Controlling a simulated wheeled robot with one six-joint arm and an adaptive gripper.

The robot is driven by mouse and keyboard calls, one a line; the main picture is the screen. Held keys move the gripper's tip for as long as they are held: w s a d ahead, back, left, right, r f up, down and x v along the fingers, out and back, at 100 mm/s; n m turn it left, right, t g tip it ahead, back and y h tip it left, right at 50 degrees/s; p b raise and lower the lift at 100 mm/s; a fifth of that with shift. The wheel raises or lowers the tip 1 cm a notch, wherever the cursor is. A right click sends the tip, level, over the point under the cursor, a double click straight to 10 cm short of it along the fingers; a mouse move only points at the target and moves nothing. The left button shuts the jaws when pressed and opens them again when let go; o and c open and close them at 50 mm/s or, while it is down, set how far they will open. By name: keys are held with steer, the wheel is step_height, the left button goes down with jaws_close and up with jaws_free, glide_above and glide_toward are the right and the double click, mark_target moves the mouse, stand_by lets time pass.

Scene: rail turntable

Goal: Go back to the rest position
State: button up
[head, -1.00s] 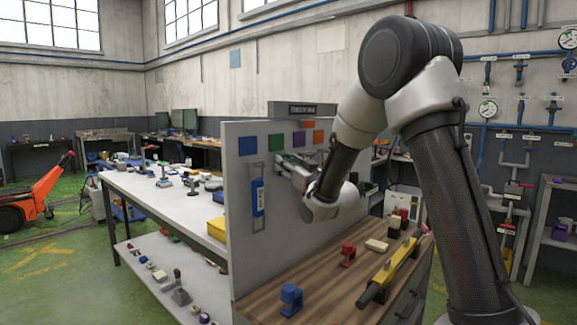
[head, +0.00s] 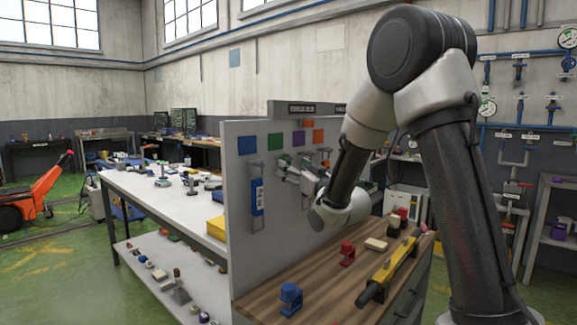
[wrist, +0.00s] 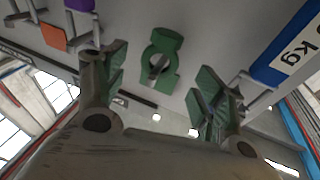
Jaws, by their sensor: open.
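My gripper (wrist: 160,88) is open in the wrist view, with green-padded fingers spread apart. A green ring-topped piece (wrist: 166,84) shows on the grey panel between the fingers, with clear space on both sides of it. In the head view my gripper (head: 284,172) is in front of the upright panel (head: 240,250), below the green square (head: 275,142). The green piece is hard to make out there. My arm bends down from the upper right and hides part of the panel.
A blue tag (head: 257,197) hangs on the panel to the left of my gripper. A wooden bench top below holds a blue clamp (head: 290,298), a red clamp (head: 347,252) and a yellow bar tool (head: 388,270). A long white table (head: 150,200) stands left.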

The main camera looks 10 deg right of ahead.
steer(key=v, duration=0.8)
step_height(320, 180, down, 13)
steer(key=d+g+h, duration=0.2)
steer(key=g+h, duration=0.2)
steer(key=g, duration=0.2)
steer(key=s+d+f+m+g+h, duration=0.25)
steer(key=s+d+f+g, duration=0.35)
steer(key=s, duration=0.4)
steer(key=s+d+r+g, duration=0.1)
steer(key=s+r, duration=0.3)
steer(key=s, duration=0.4)
steer(key=s+d+r+m, duration=0.1)
steer(key=s+r, duration=0.4)
steer(key=s, duration=0.3)
steer(key=s+d+r+g, duration=0.1)
steer(key=s+r, duration=0.3)
steer(key=s, duration=0.4)
steer(key=shift+d+r+g+h, duration=0.2)
steer(key=shift+d+g+h, duration=0.1)
steer(key=shift+d+h, duration=0.2)
steer(key=shift+s, duration=0.1)
